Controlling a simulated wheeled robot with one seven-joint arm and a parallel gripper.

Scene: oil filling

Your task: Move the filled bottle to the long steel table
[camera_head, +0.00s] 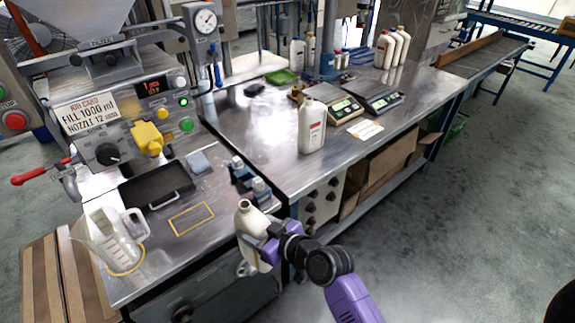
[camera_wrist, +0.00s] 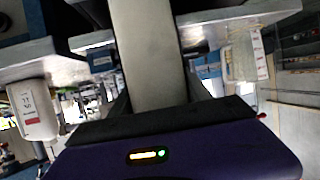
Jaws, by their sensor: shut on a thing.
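My gripper (camera_head: 262,241), purple and dark, is shut on a cream-white bottle (camera_head: 247,219) near the front right corner of the filling bench. The bottle is roughly upright, and the gripper hides part of its side. In the wrist view the held bottle (camera_wrist: 148,50) is a pale broad shape between the fingers. Its fill level cannot be seen. The long steel table (camera_head: 240,128) stands behind and to the right of the held bottle, apart from it. Another white bottle (camera_head: 312,128) with a red label stands on that table near its front edge.
Two scales (camera_head: 345,108) and several white bottles (camera_head: 392,47) are on the long table. A clear jug (camera_head: 112,240) is on the bench. Bare steel lies left of the labelled bottle.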

